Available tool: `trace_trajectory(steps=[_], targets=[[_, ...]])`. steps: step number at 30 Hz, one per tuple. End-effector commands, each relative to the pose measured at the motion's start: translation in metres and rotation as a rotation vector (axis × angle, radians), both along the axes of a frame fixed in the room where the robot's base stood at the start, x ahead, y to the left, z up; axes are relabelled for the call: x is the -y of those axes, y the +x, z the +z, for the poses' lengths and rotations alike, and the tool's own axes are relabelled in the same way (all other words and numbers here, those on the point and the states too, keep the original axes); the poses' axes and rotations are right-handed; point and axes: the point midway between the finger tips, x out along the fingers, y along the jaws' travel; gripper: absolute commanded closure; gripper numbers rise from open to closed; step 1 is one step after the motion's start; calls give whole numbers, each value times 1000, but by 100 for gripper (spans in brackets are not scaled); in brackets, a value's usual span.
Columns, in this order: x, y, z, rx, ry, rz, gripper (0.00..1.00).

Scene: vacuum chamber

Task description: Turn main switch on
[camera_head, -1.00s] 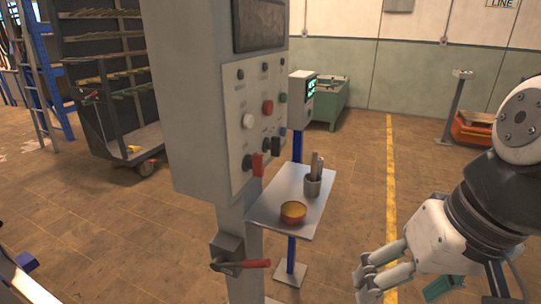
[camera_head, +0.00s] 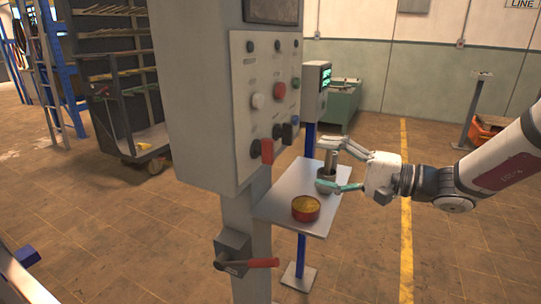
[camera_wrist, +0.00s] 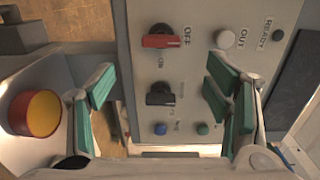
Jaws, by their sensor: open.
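The grey control cabinet (camera_head: 193,95) stands on a column and carries a light panel. A red rotary switch (camera_head: 262,150) sits low on the panel. In the wrist view this red switch (camera_wrist: 160,41) has OFF and ON lettering beside it. A black rotary switch (camera_wrist: 160,93) is next to it. On the column below is a lever with a red handle (camera_head: 262,263); I cannot tell which control is the main switch. My gripper (camera_head: 335,165) is open and empty, right of the panel above the small shelf, with its fingers towards the panel and touching no switch.
White (camera_head: 258,101) and red (camera_head: 279,90) buttons are above the switches. A screen unit (camera_head: 316,88) stands behind.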

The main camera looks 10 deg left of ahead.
Motion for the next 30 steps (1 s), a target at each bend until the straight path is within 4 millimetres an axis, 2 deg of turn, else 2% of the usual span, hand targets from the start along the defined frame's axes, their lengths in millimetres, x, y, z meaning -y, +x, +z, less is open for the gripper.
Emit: trace_trajectory(steps=[5,21,30], targets=[[-14,7,1,4,11,-4,28],[-107,40,0,1,9,-3,28],[-128,48,0,2,8,-5,28]])
